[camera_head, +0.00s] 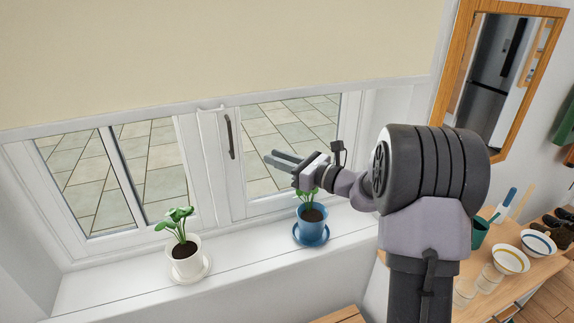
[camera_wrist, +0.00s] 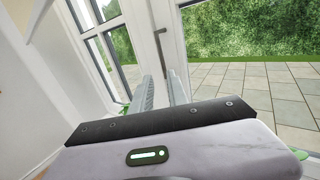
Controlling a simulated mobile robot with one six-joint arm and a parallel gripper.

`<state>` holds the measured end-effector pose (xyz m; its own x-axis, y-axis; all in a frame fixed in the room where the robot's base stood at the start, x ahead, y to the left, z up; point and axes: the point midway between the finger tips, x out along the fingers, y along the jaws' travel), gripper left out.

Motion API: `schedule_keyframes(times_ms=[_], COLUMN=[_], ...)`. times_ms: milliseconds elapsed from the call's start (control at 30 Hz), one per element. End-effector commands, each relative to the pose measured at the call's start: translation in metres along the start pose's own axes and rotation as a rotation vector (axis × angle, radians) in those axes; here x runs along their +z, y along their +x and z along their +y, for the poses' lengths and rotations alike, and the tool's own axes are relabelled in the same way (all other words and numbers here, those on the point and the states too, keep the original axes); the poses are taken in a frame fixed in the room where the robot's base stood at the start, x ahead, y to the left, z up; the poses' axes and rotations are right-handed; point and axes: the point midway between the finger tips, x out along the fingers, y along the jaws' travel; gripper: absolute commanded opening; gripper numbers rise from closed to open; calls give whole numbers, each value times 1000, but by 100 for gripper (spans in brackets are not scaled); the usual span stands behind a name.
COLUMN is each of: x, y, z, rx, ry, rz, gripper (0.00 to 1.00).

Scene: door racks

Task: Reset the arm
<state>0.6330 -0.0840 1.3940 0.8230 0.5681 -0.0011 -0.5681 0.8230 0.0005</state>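My gripper (camera_head: 283,160) is raised in front of the window, above the sill and near the blue pot, with its fingers pointing left in the head view. In the wrist view the two fingers of my gripper (camera_wrist: 163,92) stand apart with a gap between them and nothing in it. The dark window handle (camera_head: 230,137) is to the left of the fingers and apart from them in the head view. The handle (camera_wrist: 160,45) shows beyond the fingertips in the wrist view. My arm is bent and covers part of the sill's right side.
A blue pot (camera_head: 312,225) with a plant stands on the sill below my gripper. A white pot (camera_head: 185,258) with a plant stands farther left. A wooden table (camera_head: 537,272) at right holds bowls (camera_head: 510,259) and glasses (camera_head: 490,277). A framed mirror (camera_head: 513,118) hangs on the right wall.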

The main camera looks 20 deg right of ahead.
Motion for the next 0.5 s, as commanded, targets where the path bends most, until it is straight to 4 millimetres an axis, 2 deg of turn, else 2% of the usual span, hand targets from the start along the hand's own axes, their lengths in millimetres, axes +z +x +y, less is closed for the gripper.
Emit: schedule_keyframes(times_ms=[100,200,500], x=[0,-1,0], y=[-23,-32,-36], z=[0,0,0], rx=[-2,-1,1], ry=[-1,0,0], rz=[0,1,0], gripper=[20,20,20])
